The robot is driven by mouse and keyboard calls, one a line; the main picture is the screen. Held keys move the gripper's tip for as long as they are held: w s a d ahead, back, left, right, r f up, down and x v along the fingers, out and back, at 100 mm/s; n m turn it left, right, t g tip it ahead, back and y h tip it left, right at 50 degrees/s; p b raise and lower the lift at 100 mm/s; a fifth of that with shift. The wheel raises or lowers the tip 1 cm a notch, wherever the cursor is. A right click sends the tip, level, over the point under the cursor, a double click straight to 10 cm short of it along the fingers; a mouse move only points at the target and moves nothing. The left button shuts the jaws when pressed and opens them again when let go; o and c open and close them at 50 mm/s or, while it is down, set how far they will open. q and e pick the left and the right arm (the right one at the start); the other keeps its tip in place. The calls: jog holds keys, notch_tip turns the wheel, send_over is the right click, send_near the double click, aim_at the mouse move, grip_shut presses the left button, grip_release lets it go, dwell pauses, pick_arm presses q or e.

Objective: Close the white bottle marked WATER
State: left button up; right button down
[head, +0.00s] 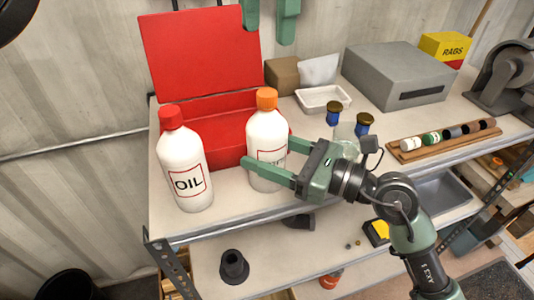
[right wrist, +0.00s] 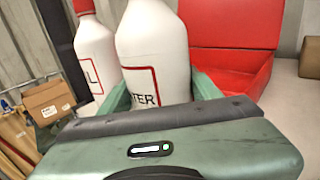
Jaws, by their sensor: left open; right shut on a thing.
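The white WATER bottle (head: 267,128) stands upright on the bench top, with an orange cap (head: 266,98) on its neck. I cannot tell whether the cap is tight. My right gripper (head: 270,157) is shut around the bottle's body, one finger on each side, and partly covers its label. In the right wrist view the bottle (right wrist: 150,38) stands between the fingers and the letters "TER" show; its cap is out of frame. My left gripper (head: 269,18) is open and empty at the top of the head view, above the cap and apart from it; its upper part is cut off.
A white OIL bottle (head: 187,172) with a red cap stands close to the left. An open red toolbox (head: 200,52) is behind both bottles. Blue-capped glass bottles (head: 334,113) stand right, beside my right wrist. A white tray (head: 322,98) and grey box (head: 397,75) are farther back.

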aim_at(284, 158)
pick_arm(q)
jog(key=shift+r, duration=0.95)
pick_arm(e)
jog(key=shift+c, duration=1.3)
grip_release()
pick_arm(q)
jog(key=shift+f, duration=0.1)
pick_arm(e)
jog(key=shift+s+d+f, duration=0.1)
jog(key=shift+d, duration=0.2)
pick_arm(q)
notch_tip(284, 158, down, 4)
jog(key=b, duration=0.4)
pick_arm(e)
jog(key=v, duration=0.6)
jog(key=shift+d+f, duration=0.1)
jog(key=shift+d, duration=0.1)
jog(key=shift+s+d, duration=0.3)
jog(key=shift+d, duration=0.1)
jog(key=shift+r, duration=0.25)
